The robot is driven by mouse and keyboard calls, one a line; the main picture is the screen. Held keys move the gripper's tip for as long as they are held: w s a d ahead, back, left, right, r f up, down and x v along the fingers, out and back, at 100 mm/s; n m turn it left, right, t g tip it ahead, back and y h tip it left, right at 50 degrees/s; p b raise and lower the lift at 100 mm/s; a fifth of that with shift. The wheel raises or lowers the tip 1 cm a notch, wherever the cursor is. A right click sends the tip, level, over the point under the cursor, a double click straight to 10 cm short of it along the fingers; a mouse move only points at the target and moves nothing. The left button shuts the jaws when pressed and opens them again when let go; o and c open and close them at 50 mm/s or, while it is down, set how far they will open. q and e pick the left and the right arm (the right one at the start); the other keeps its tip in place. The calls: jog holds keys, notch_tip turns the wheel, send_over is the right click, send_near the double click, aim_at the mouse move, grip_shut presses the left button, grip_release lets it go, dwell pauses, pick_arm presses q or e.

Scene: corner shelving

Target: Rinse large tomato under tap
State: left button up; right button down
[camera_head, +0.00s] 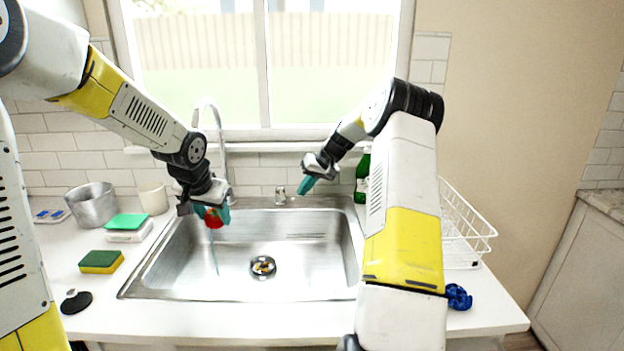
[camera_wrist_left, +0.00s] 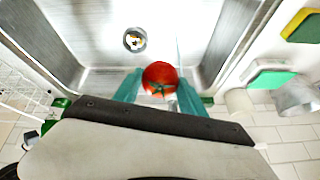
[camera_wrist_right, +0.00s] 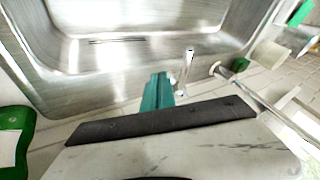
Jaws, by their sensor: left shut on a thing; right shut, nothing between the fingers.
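The red tomato (camera_head: 213,219) is between the teal fingers of my left gripper (camera_head: 211,213), which is shut on it over the left part of the sink (camera_head: 150,274). It also shows in the left wrist view (camera_wrist_left: 160,77), green stem side visible. The curved tap (camera_head: 222,150) rises behind my left gripper, which hides part of it. A thin bluish water stream (camera_head: 214,260) shows below the tomato; I cannot tell whether it touches the tomato. My right gripper (camera_head: 306,186) is shut and empty, near the tap lever (camera_head: 281,195), which also shows beside its fingers in the right wrist view (camera_wrist_right: 187,65).
Left of the sink are a metal pot (camera_head: 92,205), a cream cup (camera_head: 153,198), a green sponge on a white holder (camera_head: 127,226) and a yellow-green sponge (camera_head: 101,262). At right are a green bottle (camera_head: 362,178), a white dish rack (camera_head: 465,228) and a blue cloth (camera_head: 458,297).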

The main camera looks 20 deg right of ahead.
aim_at(283, 197)
jog(key=shift+a+f, duration=0.15)
jog(key=shift+a, duration=0.8)
jog(key=shift+a+f, duration=0.1)
jog(key=shift+a, duration=0.85)
jog(key=shift+s+a+m+t+h, duration=0.1)
jog(key=shift+a+m+t+h, duration=0.2)
jog(key=shift+a+m, duration=0.65)
jog(key=shift+a+n, duration=0.2)
jog(key=shift+n, duration=0.05)
